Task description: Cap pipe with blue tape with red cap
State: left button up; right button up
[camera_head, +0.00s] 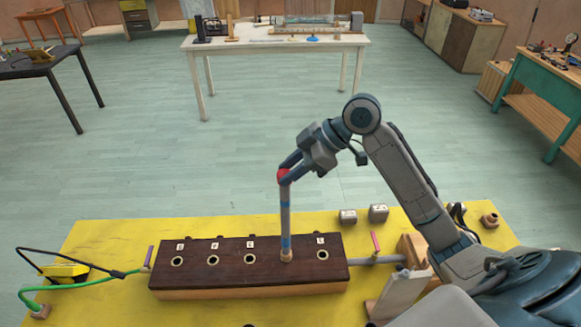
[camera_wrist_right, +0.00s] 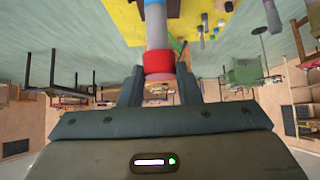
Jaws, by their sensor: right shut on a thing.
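The pipe with blue tape (camera_head: 286,215) stands upright in a hole of the dark wooden box (camera_head: 190,272). Its blue tape (camera_head: 286,243) is near the lower end, just above the box. The red cap (camera_head: 284,176) is at the pipe's top end, in line with it. My right gripper (camera_head: 284,170) is shut on the red cap, which also shows between the fingers in the right wrist view (camera_wrist_right: 158,65). There the grey pipe (camera_wrist_right: 156,32) runs straight on from the cap. I cannot tell how deep the cap sits. My left gripper is not in view.
The box has several other round holes with small labels and lies on a yellow table (camera_head: 110,240). Two small grey blocks (camera_head: 378,213) stand behind it. A yellow device (camera_head: 66,270) with a green cable is at left. A pale workbench (camera_head: 270,43) stands far back.

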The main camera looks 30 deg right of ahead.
jog(key=shift+f, duration=0.6)
jog(key=o, duration=1)
jog(key=shift+o, duration=0.2)
jog(key=b+v, duration=0.5)
jog(key=v, duration=0.6)
jog(key=shift+f, duration=0.1)
